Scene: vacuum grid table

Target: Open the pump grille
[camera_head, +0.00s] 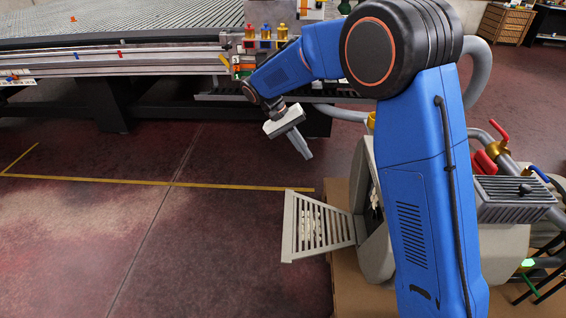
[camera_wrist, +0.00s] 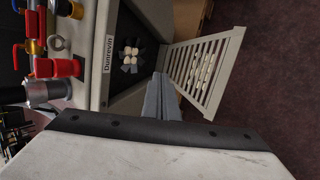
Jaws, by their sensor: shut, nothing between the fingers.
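The pump grille (camera_head: 318,224) is a pale slatted panel. In the head view it stands swung out to the left from the grey pump housing (camera_head: 376,250). The wrist view also shows the grille (camera_wrist: 204,66) standing out at an angle from the housing (camera_wrist: 104,40), with the dark opening (camera_wrist: 128,66) uncovered and pale lumps inside it. My gripper (camera_head: 305,153) is shut and empty, pointing down, above the grille and apart from it in the head view. Its fingers (camera_wrist: 160,90) show in the wrist view in front of the opening. My blue arm hides part of the housing.
Red valve handles (camera_head: 498,130) and pipes are at the right of the pump. A long grid table (camera_head: 120,62) with coloured valves stands behind. Brown board (camera_head: 340,190) lies under the pump. The floor (camera_head: 200,240) to the left is clear, with yellow lines.

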